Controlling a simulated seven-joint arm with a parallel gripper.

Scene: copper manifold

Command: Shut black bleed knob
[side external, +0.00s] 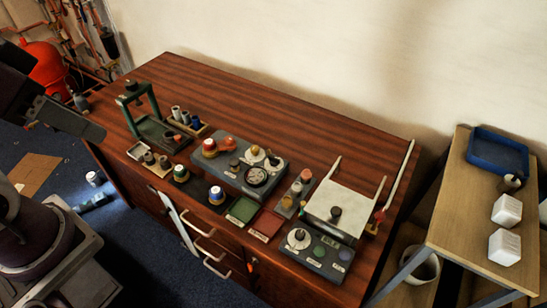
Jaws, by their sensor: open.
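Several small dark knobs show in the side view, and I cannot tell which is the black bleed knob. One black knob (335,212) stands at the front of a white slanted panel (345,200). Another dark knob (299,234) sits on a white dial of the grey front panel (318,256). A third dark knob (273,159) is on the larger grey panel (228,178) in the middle. My gripper (85,124) is at the left edge, open, well away from these panels. Its fingertips are hard to make out.
A reddish wooden cabinet (280,103) carries the panels; its back is clear. A green frame (140,101) stands at its left end. A side table (455,213) at right holds a blue tray (497,141) and white blocks (506,210). Copper pipes and a red tank (45,65) are far left.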

